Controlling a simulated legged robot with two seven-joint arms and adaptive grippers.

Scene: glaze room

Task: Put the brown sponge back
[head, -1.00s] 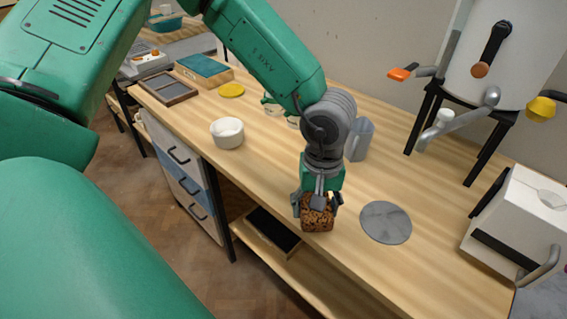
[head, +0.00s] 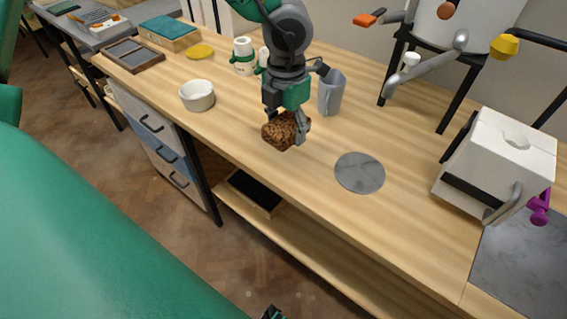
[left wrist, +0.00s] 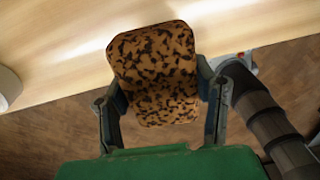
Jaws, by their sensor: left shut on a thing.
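The brown sponge (head: 285,131), a block with dark speckles, is held by my left gripper (head: 287,128) over the wooden table, tilted in the head view. In the left wrist view the sponge (left wrist: 155,72) sits between the two fingers of the left gripper (left wrist: 162,105), which are shut on its sides. The table top and floor show behind it. I cannot tell exactly how high the sponge is above the table. My right gripper is not clearly seen.
A grey round disc (head: 360,173) lies right of the sponge. A grey mug (head: 331,93) stands behind it, and a white bowl (head: 197,96) to the left. A white boxy device (head: 497,165) stands at the right. Bare table (head: 300,212) lies in front.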

